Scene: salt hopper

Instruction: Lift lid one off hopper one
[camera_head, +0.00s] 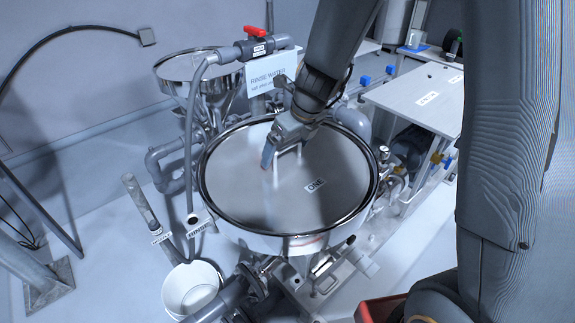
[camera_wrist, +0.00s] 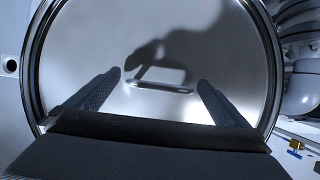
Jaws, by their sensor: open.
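Lid one (camera_head: 325,195) is a round, shiny metal disc with a label reading ONE, seated on top of hopper one (camera_head: 283,243). In the wrist view the lid (camera_wrist: 90,60) fills most of the picture. Its bar handle (camera_wrist: 160,86) stands near the lid's middle and also shows in the head view (camera_head: 299,149), partly hidden by my gripper. My gripper (camera_head: 275,157) is over the lid, close to the handle. In the wrist view my open gripper (camera_wrist: 160,82) has one finger towards each end of the handle, with gaps between. I cannot tell the exact height between them.
A second steel funnel (camera_head: 190,68) stands behind left, with a red-handled valve (camera_head: 255,31) and a RINSE WATER sign (camera_head: 268,72). A white bucket (camera_head: 192,288) stands front left. A metal bench (camera_head: 425,95) is at the right. Pipes surround the hopper.

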